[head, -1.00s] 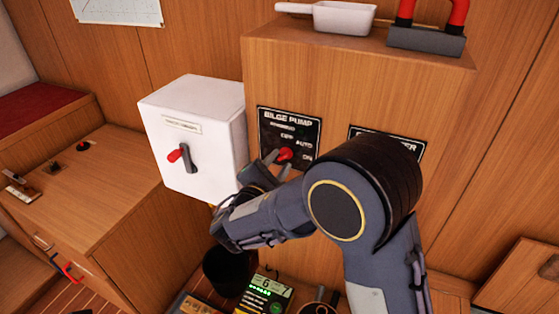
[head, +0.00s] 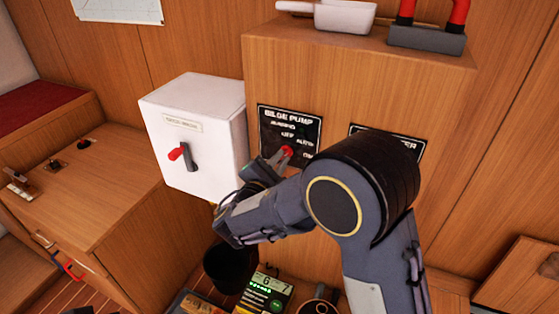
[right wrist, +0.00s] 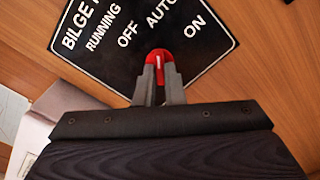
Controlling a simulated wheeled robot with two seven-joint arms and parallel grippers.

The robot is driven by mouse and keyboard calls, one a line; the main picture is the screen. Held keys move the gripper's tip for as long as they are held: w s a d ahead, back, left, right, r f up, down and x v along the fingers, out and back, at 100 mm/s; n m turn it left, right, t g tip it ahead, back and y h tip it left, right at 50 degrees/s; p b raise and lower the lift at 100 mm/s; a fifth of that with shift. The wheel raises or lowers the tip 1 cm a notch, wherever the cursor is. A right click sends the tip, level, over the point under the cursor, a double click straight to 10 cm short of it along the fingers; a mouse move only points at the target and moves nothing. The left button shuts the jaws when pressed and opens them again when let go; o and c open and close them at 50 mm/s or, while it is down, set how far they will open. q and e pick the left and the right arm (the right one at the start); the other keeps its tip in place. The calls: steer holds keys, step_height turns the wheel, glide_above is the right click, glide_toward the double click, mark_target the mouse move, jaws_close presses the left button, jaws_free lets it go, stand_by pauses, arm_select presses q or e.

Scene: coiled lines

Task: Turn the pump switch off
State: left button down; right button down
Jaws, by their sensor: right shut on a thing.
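The bilge pump panel (head: 272,132) is a black plate with white lettering on the wooden box front. Its red switch knob (head: 287,151) sits low on the plate and is partly covered by my gripper. My right gripper (head: 276,161) is shut on the knob. In the right wrist view, the two grey fingers (right wrist: 158,86) close around the red knob (right wrist: 160,56). A white mark on the knob points up in that view, roughly toward the AUTO label, with OFF to its left and ON to its right.
A white box (head: 192,135) with its own red-tipped lever (head: 180,153) is just left of the panel. A second black plate (head: 392,140) is partly behind my arm. A white scoop (head: 343,17) lies on the ledge above. A black bin (head: 229,268) stands below.

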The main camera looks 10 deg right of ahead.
steer(key=shift+n+p, duration=2.55)
steer(key=shift+n, duration=1.75)
steer(key=shift+f, duration=0.1)
steer(key=c, duration=1.5)
jaws_free()
steer(key=shift+s, duration=0.15)
